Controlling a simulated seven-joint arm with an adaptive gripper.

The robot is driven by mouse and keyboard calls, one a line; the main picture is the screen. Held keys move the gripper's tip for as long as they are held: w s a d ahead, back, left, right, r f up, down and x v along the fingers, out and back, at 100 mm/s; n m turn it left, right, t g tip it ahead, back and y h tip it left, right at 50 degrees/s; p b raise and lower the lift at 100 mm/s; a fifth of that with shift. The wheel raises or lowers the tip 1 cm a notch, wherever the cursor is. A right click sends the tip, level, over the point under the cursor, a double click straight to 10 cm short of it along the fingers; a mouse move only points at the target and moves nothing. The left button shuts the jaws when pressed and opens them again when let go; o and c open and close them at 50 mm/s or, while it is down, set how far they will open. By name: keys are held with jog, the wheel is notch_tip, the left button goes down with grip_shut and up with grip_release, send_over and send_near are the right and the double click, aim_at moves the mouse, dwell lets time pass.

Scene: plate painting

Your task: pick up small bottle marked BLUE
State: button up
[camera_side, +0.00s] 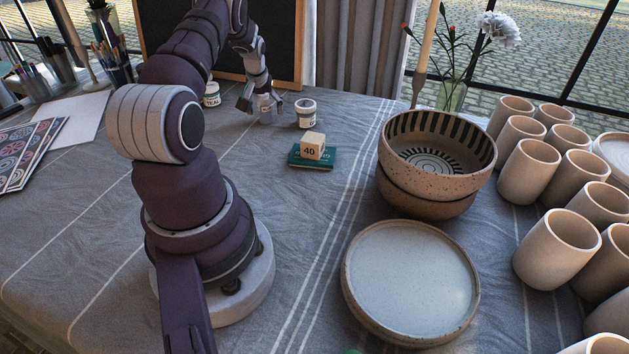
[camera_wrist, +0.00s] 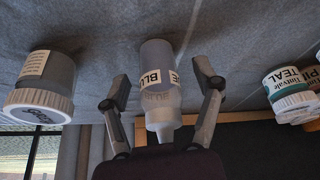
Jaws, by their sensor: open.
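The small bottle marked BLUE (camera_wrist: 157,62) is a pale blue-grey squeeze bottle with a white label and a narrow whitish nozzle. In the wrist view it is between the two fingers of my gripper (camera_wrist: 163,93), with a gap on each side. The fingers are open and hold nothing. In the side view the bottle (camera_side: 266,114) stands on the cloth at the far side of the table, partly hidden by my gripper (camera_side: 257,104), which is low around it.
A white-lidded jar (camera_wrist: 42,85) stands left of the bottle in the wrist view, and a TEAL jar (camera_wrist: 291,88) stands right. A wooden block marked 40 (camera_side: 312,146) sits on a green book (camera_side: 311,161). Stacked bowls (camera_side: 428,195), a plate (camera_side: 411,280) and several cups occupy the right.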

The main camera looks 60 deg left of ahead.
grip_shut()
dwell(0.3)
